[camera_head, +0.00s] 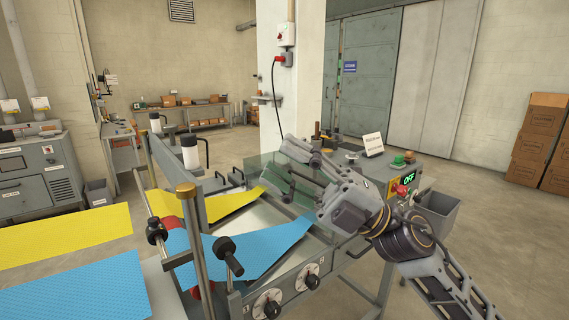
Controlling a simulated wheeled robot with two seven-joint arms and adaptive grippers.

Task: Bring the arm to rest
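My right arm comes in from the lower right, and my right gripper (286,158) reaches up and left over the wrapping machine (325,258). Its fingers look spread apart, with nothing seen between them. My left gripper is not in view. A blue cloth (265,247) and a yellow cloth (222,204) run into the machine and narrow towards its far end. Their wide sheets lie at the left.
A clear guard panel (262,170) stands behind my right gripper. Black-knobbed posts (228,255) and dials (268,304) line the machine's near side. A grey bin (438,212) hangs at its right. A pillar (290,85) rises behind. Floor at the right is clear before stacked boxes (541,135).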

